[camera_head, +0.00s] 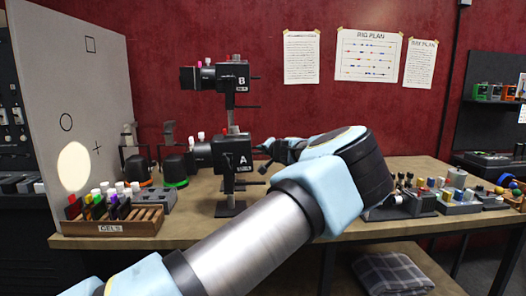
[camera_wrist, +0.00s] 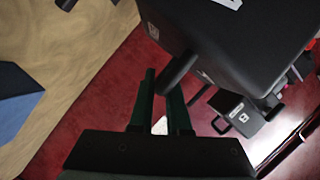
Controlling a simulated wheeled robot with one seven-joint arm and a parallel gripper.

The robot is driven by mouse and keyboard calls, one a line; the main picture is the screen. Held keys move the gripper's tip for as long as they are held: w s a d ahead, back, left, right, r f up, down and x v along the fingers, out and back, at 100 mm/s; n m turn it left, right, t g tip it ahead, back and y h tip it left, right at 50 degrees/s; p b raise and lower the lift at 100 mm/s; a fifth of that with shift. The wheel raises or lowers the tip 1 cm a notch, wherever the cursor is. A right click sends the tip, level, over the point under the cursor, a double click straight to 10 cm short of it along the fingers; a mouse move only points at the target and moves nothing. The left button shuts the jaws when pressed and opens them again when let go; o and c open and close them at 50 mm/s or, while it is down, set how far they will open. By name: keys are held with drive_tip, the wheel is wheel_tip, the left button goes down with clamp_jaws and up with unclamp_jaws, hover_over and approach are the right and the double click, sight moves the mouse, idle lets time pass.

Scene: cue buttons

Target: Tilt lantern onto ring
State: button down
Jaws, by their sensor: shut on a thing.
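Lantern A (camera_head: 230,153), a black box on a short stand, stands on the bench. It fills the top of the wrist view as a large dark box (camera_wrist: 230,45). My gripper (camera_head: 264,158) is at its right side. In the wrist view my fingers (camera_wrist: 163,105) are shut on the lantern's short black handle (camera_wrist: 178,74); its end is partly hidden. A ring outline (camera_head: 66,122) is drawn on the white board at the left. A bright oval light spot (camera_head: 73,167) lies below the ring, apart from it.
Lantern B (camera_head: 231,76) stands higher on a pole behind A; it also shows in the wrist view (camera_wrist: 238,115). The board has a square (camera_head: 90,45) and a cross (camera_head: 97,148). A gel rack (camera_head: 120,226) is at the front left; knob boxes (camera_head: 460,203) are at right.

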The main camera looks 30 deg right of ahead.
idle(0.5)
wheel_tip(320, 180, down, 4)
drive_tip(key=m+b, duration=0.1)
drive_tip(key=b, duration=0.3)
drive_tip(key=t+b, duration=0.1)
drive_tip(key=b, duration=0.3)
drive_tip(key=shift+r+m, duration=0.25)
drive_tip(key=shift+m, duration=0.15)
drive_tip(key=shift+a+f+m+y+b, duration=0.15)
drive_tip(key=shift+m+y+b, duration=0.15)
drive_tip(key=shift+b, duration=0.7)
drive_tip(key=c, duration=0.9)
unclamp_jaws()
